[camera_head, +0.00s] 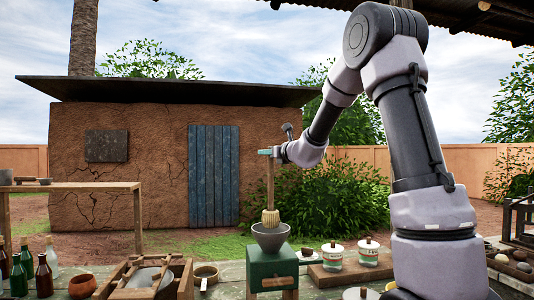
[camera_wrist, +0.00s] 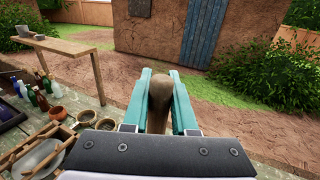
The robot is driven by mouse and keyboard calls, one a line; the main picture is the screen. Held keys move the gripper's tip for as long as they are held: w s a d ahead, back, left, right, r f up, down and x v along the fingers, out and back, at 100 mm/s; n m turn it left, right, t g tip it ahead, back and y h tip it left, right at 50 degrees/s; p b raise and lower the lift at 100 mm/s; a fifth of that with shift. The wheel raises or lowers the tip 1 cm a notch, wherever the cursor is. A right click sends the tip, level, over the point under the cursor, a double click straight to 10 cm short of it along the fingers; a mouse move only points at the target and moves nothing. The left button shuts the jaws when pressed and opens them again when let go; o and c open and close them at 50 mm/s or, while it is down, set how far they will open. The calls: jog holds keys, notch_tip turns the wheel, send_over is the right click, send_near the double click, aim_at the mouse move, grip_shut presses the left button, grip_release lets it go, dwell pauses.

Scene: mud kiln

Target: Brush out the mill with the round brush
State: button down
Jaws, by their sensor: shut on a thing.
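The mill (camera_head: 272,268) is a green box on the table with a grey bowl-shaped hopper (camera_head: 270,236) on top. The round brush (camera_head: 270,216) has pale bristles and a long wooden handle, and hangs upright with its head at the hopper's mouth. The lower bristles seem to dip inside the rim. My gripper (camera_head: 271,152) is shut on the handle's upper end, well above the mill. The wrist view shows the rounded handle end (camera_wrist: 160,90) between my teal fingers. The mill is hidden there behind my gripper.
Two labelled jars (camera_head: 332,256) stand on a wooden board right of the mill. A side table (camera_head: 80,187) stands behind.

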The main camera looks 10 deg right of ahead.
jog(key=shift+f, duration=2.85)
notch_tip(320, 180, up, 9)
jog(key=shift+f, duration=0.1)
